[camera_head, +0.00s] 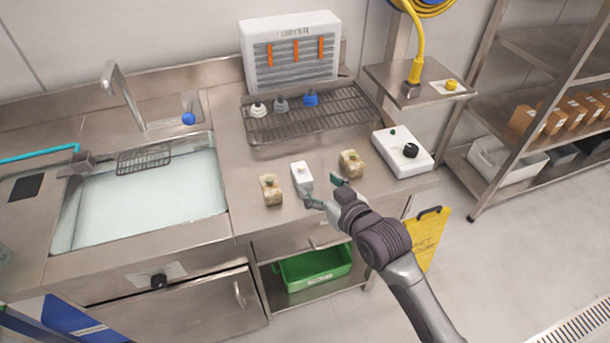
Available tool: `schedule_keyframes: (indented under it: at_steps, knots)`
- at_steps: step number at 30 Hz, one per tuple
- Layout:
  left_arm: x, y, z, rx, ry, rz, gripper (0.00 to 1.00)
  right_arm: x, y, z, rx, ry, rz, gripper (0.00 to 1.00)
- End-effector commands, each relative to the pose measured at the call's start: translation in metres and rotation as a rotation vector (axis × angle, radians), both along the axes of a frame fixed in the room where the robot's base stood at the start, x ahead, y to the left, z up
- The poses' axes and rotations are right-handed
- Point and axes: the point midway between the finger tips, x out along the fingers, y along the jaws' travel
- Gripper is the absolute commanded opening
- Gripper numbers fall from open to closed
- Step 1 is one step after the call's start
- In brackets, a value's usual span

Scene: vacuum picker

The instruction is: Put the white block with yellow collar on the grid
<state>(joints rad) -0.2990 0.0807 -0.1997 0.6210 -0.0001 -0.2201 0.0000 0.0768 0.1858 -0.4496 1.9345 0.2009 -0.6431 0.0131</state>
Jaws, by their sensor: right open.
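The white block (302,178) stands upright on the steel counter, between two tan blocks; a small fitting shows on its top, too small to make out its collar clearly. The wire grid (345,121) lies in a shallow metal tray at the back of the counter. My right gripper (324,190) is open and empty, just in front and to the right of the white block. Its left fingertip is close to the block's lower front; I cannot tell whether they touch. My left gripper is not in view.
Tan blocks stand left (271,190) and right (351,164) of the white one. White, grey and blue suction cups (311,97) sit on the grid's back part. A white control box (403,153) is at right, a filled sink (140,202) at left. The grid's front is clear.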

Motion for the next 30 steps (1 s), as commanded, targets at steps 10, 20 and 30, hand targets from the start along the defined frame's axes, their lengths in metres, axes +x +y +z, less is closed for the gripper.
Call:
schedule_keyframes:
  at_steps: [10,20,30]
  knots:
    - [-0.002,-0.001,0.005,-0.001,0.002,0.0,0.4,0.029,0.016,-0.008,-0.001,0.002,0.002,0.74]
    - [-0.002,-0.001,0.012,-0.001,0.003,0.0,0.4,0.065,0.035,-0.017,-0.002,0.001,0.001,0.74]
    - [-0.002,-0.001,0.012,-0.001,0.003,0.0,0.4,0.067,0.036,-0.019,-0.002,0.001,0.003,0.64]
